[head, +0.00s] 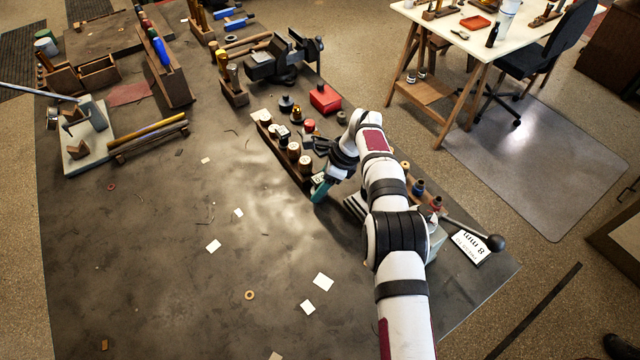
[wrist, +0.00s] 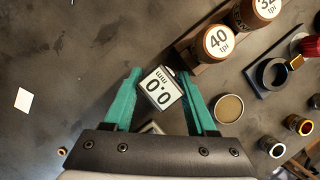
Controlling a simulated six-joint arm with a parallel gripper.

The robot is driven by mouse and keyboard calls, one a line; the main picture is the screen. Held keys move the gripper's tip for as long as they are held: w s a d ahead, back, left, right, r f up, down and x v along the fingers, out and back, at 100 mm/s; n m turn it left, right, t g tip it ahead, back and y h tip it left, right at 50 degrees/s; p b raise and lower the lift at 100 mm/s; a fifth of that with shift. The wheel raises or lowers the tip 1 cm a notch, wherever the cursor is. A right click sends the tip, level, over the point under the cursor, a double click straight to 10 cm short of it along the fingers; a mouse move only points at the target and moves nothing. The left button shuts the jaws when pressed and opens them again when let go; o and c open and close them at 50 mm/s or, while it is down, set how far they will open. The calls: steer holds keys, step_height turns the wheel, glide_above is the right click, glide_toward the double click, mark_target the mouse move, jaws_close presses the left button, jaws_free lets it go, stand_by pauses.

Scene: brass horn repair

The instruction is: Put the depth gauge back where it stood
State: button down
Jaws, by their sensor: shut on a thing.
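In the head view my gripper (head: 321,186) is low over the dark bench, just right of the near end of a wooden rack (head: 284,169). Little of the gauge shows there. The frames do not clearly show whether its lower end touches the bench.
The rack holds several round-topped pieces, two marked 40 tpi (wrist: 218,41) and 32 tpi (wrist: 265,6). A tan round disc (wrist: 229,108) lies close right of the right finger. Small jars and a red box (head: 325,98) stand beyond. The bench left of the rack is mostly clear.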

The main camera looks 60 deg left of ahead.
stand_by(0.4)
steer(key=shift+c, duration=0.6)
jaws_free()
steer(key=shift+f, duration=0.15)
steer(key=shift+r, duration=3.55)
